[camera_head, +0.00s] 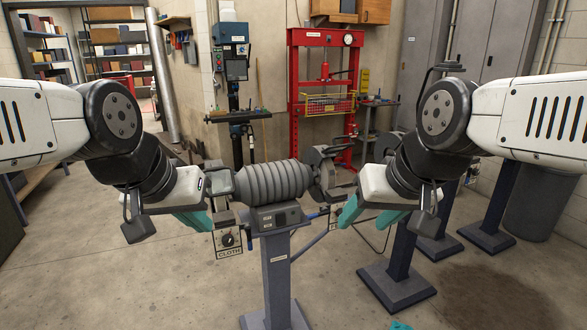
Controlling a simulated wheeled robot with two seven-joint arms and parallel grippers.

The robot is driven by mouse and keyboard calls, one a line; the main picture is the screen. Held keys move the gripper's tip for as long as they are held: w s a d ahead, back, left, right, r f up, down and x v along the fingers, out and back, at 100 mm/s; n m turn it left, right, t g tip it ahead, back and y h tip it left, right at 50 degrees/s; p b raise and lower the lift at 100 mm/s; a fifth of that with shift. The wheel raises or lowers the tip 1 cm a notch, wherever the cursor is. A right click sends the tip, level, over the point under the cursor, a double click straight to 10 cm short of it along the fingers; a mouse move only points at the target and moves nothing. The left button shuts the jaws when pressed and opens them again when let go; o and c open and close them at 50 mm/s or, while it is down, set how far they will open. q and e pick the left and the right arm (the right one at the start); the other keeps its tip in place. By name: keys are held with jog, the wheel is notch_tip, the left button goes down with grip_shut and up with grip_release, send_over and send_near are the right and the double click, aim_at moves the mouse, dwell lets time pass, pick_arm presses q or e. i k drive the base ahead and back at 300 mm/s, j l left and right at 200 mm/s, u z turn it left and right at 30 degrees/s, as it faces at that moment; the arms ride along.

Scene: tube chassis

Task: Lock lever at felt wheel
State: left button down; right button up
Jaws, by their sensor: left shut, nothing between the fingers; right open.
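A grey ribbed machine (272,182) stands on a pedestal, with a round wheel and guard (322,172) at its right end. A plate marked CLOTH (229,252) with a dark knob hangs at its left end. A second plate (333,222) at the right end is partly hidden by my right gripper, and its text is unreadable. A small blue bar (313,215) shows beside it; I cannot tell whether it is the lever. My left gripper (208,224) is shut and empty, close beside the CLOTH plate.
The grey pedestal (277,275) stands on the concrete floor. More dark pedestals (397,285) and a grey bin (540,205) stand to the right. A red press (325,85) and a drill press (235,85) stand behind. The floor at front left is clear.

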aim_at(310, 216)
jog(key=i+l+u, duration=0.1)
jog(key=i+l, duration=0.65)
jog(key=l, duration=0.15)
jog(key=u, duration=0.05)
